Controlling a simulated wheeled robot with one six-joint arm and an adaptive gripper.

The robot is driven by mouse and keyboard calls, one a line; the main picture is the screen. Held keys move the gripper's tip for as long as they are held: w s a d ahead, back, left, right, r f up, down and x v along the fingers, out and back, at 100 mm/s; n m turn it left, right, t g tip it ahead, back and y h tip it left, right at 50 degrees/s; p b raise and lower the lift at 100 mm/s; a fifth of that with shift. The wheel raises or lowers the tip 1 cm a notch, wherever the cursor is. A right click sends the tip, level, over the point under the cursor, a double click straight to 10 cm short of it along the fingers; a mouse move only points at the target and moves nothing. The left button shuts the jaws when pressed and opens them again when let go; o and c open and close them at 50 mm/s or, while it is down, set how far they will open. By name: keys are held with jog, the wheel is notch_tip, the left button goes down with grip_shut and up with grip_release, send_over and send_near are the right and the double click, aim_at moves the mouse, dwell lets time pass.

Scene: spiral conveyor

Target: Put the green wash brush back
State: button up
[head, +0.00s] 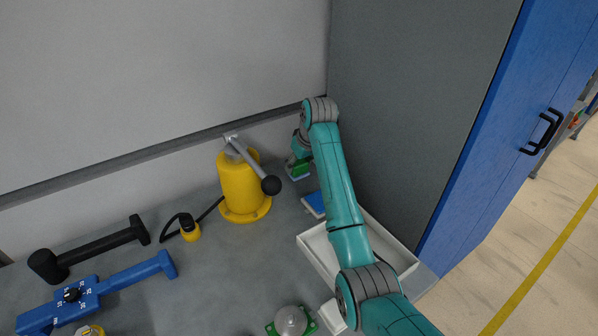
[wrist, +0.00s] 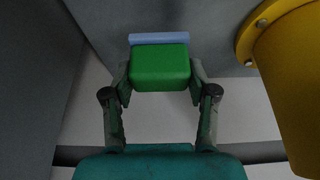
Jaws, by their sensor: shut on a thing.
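The green wash brush (wrist: 160,68) shows as a green block in the wrist view, with a pale blue strip along its far edge. My gripper (wrist: 160,84) is shut on it, one finger on each side.
A yellow pedestal (head: 241,188) with a lever and black knob stands close left of my gripper. A blue block (head: 313,204) lies nearer the camera. A white tray (head: 316,247) sits under my arm. A grey panel (head: 415,90) rises on the right. Black and blue tools lie at left.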

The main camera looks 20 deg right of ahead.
aim_at(299, 172)
jog(key=shift+f, duration=1.45)
jog(key=shift+f, duration=0.2)
jog(key=o, duration=1.2)
